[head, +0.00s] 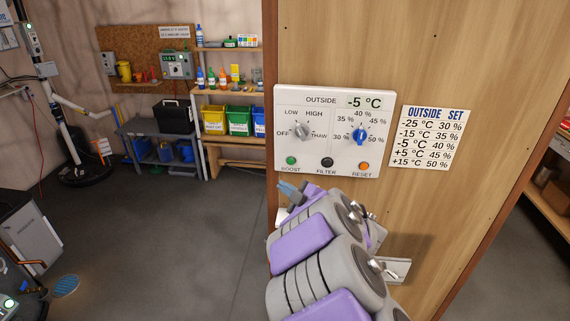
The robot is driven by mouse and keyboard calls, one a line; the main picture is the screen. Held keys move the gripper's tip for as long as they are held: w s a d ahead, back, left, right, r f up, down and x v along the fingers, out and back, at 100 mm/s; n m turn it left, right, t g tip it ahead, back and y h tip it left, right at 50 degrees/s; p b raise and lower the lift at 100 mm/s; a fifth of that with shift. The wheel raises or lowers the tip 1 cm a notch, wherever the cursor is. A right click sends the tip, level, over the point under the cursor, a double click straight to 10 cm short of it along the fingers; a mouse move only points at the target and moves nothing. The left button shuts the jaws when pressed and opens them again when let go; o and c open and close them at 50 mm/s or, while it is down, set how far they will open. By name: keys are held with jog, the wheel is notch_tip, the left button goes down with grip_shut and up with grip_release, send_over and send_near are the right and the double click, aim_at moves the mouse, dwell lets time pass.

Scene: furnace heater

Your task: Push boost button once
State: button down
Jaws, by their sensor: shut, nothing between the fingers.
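The white control panel (335,105) is mounted on a wooden wall and reads OUTSIDE -5 °C. The green button (291,160) above the BOOST label is at its lower left. A black FILTER button (327,162) and an orange RESET button (364,166) are to its right. A grey knob (302,130) is between OFF, LOW, HIGH and THAW. A blue knob (360,136) has a percent scale. My gripper (287,188) is shut and empty, just below the BOOST label in the picture. Its gap to the panel is hard to judge, and my arm partly hides it.
A chart (431,136) of outside temperatures and percent settings hangs right of the panel. Shelves with colored bins (239,120) and a workbench (160,130) stand at the back left. The grey floor (190,240) left of the wall is mostly clear.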

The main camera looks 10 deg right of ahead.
aim_at(291, 161)
jog(key=shift+w+d+p, duration=0.4)
jog(key=shift+w+d, duration=0.1)
jog(key=shift+w, duration=0.9)
jog(key=shift+w+d+p, duration=0.4)
jog(key=shift+w+d, duration=0.15)
jog(key=shift+w, duration=0.85)
jog(key=shift+w+d+p, duration=0.4)
jog(key=shift+w+d, duration=0.1)
jog(key=shift+w, duration=0.9)
jog(key=shift+d, duration=0.35)
jog(key=shift+a, duration=0.15)
jog(key=shift+w+r, duration=0.1)
jog(key=shift+w, duration=0.05)
jog(key=shift+w+d+p, duration=0.2)
jog(key=shift+p, duration=0.1)
